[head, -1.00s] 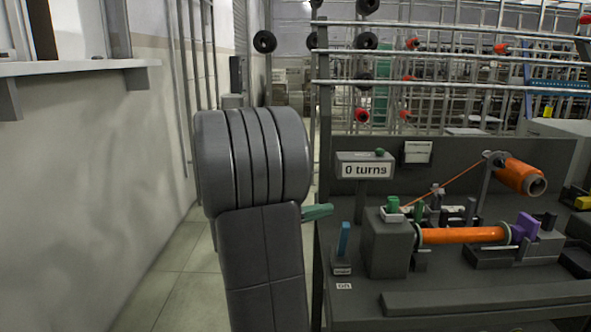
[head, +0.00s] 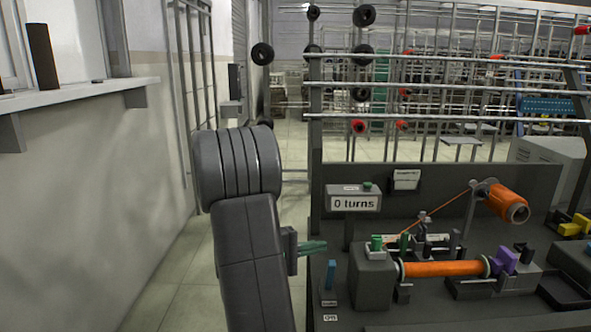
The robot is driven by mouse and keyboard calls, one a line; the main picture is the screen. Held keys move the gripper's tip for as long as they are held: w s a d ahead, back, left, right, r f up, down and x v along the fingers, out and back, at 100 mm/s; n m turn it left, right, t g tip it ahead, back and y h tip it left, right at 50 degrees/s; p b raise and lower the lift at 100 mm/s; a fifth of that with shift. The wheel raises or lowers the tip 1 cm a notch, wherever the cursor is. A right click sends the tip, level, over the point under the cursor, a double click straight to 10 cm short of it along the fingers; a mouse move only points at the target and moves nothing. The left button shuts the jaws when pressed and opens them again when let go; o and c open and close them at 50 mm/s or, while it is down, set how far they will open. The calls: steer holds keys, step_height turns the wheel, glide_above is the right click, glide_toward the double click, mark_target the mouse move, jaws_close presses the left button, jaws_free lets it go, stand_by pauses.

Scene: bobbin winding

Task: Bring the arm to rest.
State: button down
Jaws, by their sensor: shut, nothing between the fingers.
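My arm stands upright in the left middle of the head view, with its large grey rounded joint uppermost. Behind its right side, my gripper (head: 318,247) shows as green fingers pointing right. They are shut and hold nothing; the rest of the gripper is mostly hidden by the arm. The fingers are near the left edge of the dark bench (head: 440,312), up and left of a small blue post (head: 331,273).
On the bench are an orange bobbin (head: 443,268), a grey block (head: 371,278), a sign reading "0 turns" (head: 355,203) and an orange thread spool (head: 507,204). A wall shelf (head: 80,92) is at left. Floor (head: 180,285) shows between wall and bench.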

steer(key=w, duration=0.1)
steer(key=w+f+p, duration=0.1)
steer(key=w+n+p, duration=0.1)
steer(key=shift+w+d+f, duration=0.15)
steer(key=shift+d+f, duration=0.15)
steer(key=shift+f, duration=0.1)
steer(key=v, duration=0.3)
steer(key=shift+r, duration=0.15)
steer(key=shift+d, duration=0.1)
